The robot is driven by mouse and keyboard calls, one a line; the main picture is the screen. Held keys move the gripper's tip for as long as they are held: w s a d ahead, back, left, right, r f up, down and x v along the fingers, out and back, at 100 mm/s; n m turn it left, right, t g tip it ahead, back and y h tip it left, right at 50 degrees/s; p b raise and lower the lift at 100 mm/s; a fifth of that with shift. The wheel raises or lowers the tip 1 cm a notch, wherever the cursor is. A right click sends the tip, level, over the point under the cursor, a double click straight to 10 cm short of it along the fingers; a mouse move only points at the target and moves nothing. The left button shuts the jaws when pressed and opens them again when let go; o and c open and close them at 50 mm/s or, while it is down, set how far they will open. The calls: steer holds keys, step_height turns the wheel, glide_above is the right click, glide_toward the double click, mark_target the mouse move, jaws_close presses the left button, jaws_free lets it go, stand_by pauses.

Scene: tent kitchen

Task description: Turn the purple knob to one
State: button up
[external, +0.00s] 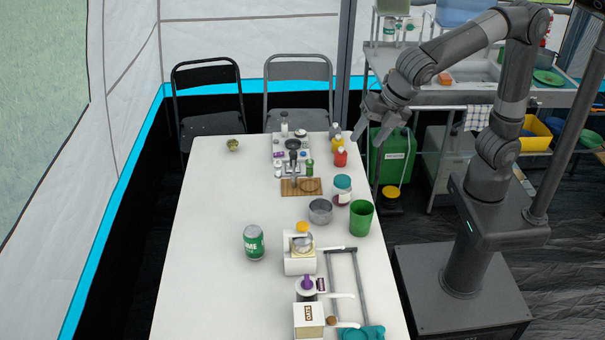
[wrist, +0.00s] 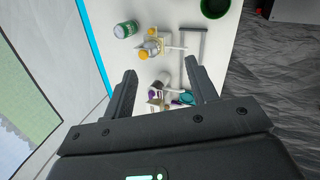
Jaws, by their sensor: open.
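The purple knob (external: 307,283) sits on a small white device at the near end of the white table. In the wrist view the purple knob (wrist: 153,94) shows small, between and beyond the fingers. Its setting is too small to read. My gripper (external: 376,122) is high above the table's right edge, towards the far end, well away from the knob. In the wrist view my gripper (wrist: 160,70) has its two fingers spread apart with nothing between them.
A white device with an orange knob (external: 302,227) stands just beyond the purple one. A green can (external: 254,243), a grey pot (external: 320,211) and a green cup (external: 361,217) stand nearby. A grey frame (external: 345,290) lies at right. The table's left side is mostly clear.

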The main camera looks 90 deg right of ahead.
steer(key=w+a+f+n, duration=0.4)
steer(key=w+a+n, duration=0.4)
steer(key=a, duration=0.5)
steer(key=n, duration=0.8)
glide_toward(308, 279)
steer(key=shift+y, duration=0.4)
steer(key=x, duration=0.8)
steer(key=shift+w+d+f, duration=0.1)
steer(key=shift+d, duration=0.2)
steer(key=shift+c, duration=0.4)
steer(key=shift+g, duration=0.3)
steer(key=c, duration=0.9)
